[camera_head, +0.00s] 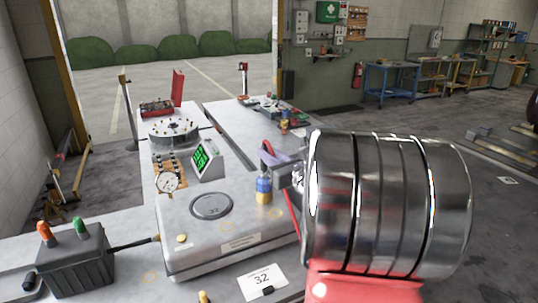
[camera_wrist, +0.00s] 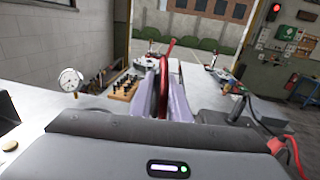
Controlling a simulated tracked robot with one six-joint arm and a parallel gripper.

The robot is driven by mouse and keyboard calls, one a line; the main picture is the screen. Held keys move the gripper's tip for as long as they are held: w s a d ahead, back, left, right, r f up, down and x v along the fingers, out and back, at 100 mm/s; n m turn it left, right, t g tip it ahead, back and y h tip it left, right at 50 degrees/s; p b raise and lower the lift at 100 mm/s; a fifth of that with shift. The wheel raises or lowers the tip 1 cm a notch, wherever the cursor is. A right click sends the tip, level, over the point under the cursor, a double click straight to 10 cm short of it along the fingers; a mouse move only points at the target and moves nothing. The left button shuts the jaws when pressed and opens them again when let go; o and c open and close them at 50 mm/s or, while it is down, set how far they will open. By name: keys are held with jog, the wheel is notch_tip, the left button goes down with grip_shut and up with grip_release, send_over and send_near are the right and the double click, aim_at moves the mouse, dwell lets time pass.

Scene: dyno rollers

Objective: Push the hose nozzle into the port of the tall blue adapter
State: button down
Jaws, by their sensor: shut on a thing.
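My gripper (camera_head: 283,168) is above the right side of the pale bench. In the wrist view its two pale purple fingers (camera_wrist: 164,98) are shut on a red hose piece, whose red part (camera_wrist: 163,75) shows between them. The nozzle's tip is hidden by the fingers. A red hose (camera_head: 293,215) hangs below the gripper in the head view. A small upright blue and yellow thing (camera_head: 264,190) stands on the bench just below and left of the gripper, apart from it. It may be the tall blue adapter; I cannot see its port.
On the bench are a flat grey disc (camera_head: 211,206), a dial gauge (camera_head: 167,182), a green-screen display (camera_head: 205,160), a round carousel (camera_head: 168,131) and a dark box with orange and green knobs (camera_head: 68,260). A second bench (camera_head: 235,124) with small items stands behind.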

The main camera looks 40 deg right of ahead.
jog(key=shift+f, duration=0.6)
dwell(0.7)
jog(key=c, duration=1.6)
grip_release()
jog(key=s, duration=0.4)
jog(key=s+a, duration=0.1)
jog(key=s, duration=0.4)
jog(key=s+a, duration=0.1)
jog(key=s, duration=0.3)
jog(key=shift+s+a, duration=0.15)
jog(key=shift+s, duration=0.15)
